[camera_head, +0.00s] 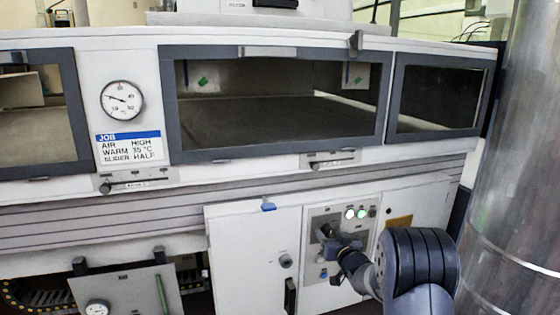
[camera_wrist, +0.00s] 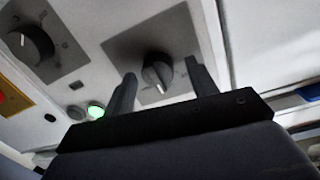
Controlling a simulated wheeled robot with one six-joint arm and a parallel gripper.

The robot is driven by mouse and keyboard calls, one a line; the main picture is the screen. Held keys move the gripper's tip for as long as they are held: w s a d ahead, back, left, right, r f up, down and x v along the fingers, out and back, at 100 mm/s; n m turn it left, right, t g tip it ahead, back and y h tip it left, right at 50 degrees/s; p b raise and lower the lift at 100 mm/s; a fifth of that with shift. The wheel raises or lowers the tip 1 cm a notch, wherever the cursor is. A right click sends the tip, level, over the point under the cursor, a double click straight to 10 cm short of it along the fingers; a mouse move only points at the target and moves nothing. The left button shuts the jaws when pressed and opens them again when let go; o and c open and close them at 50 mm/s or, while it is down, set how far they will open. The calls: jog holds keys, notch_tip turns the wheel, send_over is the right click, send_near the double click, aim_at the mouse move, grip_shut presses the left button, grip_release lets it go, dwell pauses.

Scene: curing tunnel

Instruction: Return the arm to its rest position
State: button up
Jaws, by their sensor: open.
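My gripper (camera_head: 332,238) is in front of the control panel (camera_head: 318,212) on the white cabinet below the tunnel. In the wrist view my gripper (camera_wrist: 160,78) is open, its two dark fingers apart. A dark rotary knob (camera_wrist: 158,72) with a pale pointer line shows between the fingertips, and I see no finger clearly closed on it. My arm reaches in from the lower right of the head view, bent forward towards the panel and hiding part of it.
A second knob (camera_wrist: 30,40) and a lit green lamp (camera_wrist: 96,110) are beside the gripper. Above are the tunnel windows (camera_head: 280,150), a slider (camera_head: 332,160), a gauge (camera_head: 122,100) and a job card (camera_head: 128,148). A large metal cylinder (camera_head: 525,150) stands at the right.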

jog(key=n+b, duration=0.3)
jog(key=n, duration=0.1)
jog(key=shift+f, duration=0.2)
jog(key=n+b, duration=0.4)
jog(key=n, duration=0.1)
jog(key=shift+s+f+t+b, duration=0.1)
jog(key=shift+t+b, duration=0.2)
jog(key=p+v, duration=0.2)
jog(key=v, duration=0.8)
jog(key=shift+s+r+p, duration=0.25)
jog(key=shift+s+p, duration=0.05)
